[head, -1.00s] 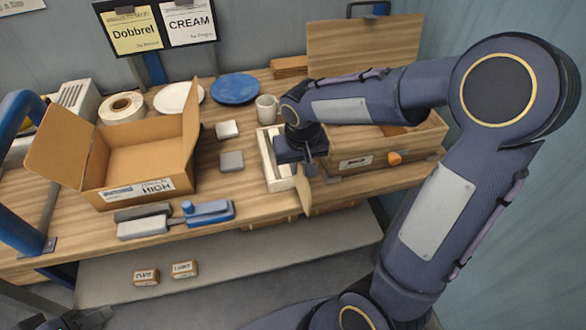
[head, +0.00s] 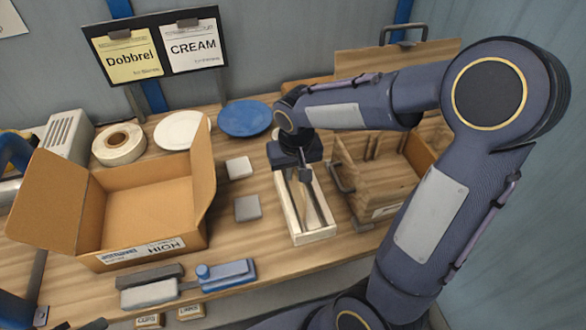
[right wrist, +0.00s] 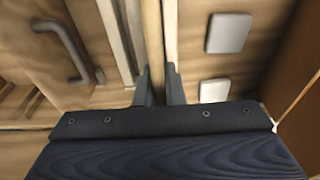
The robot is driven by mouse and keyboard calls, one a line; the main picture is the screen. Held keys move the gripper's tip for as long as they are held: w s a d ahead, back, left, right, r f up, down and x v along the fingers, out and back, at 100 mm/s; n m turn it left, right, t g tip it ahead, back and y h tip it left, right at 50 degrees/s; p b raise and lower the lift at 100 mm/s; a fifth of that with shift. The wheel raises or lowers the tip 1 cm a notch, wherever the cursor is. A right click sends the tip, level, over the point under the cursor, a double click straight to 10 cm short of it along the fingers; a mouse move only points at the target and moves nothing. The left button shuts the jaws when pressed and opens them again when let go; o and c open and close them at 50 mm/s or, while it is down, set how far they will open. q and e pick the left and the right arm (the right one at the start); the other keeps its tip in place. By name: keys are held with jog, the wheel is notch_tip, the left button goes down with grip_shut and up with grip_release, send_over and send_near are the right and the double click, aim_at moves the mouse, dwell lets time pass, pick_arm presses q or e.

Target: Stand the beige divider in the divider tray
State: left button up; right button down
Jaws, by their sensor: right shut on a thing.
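The divider tray (head: 315,238) is a long, narrow, pale open box on the bench. My right gripper (head: 304,176) is over its far half, pointing down. It is shut on the beige divider (head: 318,205), a thin board that shows within the tray's outline, tilted in the picture. In the right wrist view the divider (right wrist: 152,40) runs between the two fingers (right wrist: 160,85), with the pale tray walls (right wrist: 115,40) on either side. Whether the divider's lower edge touches the tray floor is hidden. My left gripper cannot be made out.
A wooden box (head: 360,200) with a metal handle stands close on the tray's right. Two grey-white tiles (head: 247,208) lie on its left, then an open cardboard box (head: 150,205). Blue (head: 245,118) and white plates (head: 182,128) lie behind. A blue-grey tool (head: 228,275) lies in front.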

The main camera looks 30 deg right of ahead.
aim_at(295, 169)
jog(key=shift+f+b, duration=1.75)
jog(key=shift+f, duration=0.7)
jog(key=c, duration=1.5)
grip_release()
jog(key=shift+o, duration=0.2)
jog(key=r, duration=0.2)
jog(key=s+r, duration=0.1)
jog(key=r, duration=0.4)
jog(key=shift+s+a+r, duration=0.15)
jog(key=shift+r, duration=0.25)
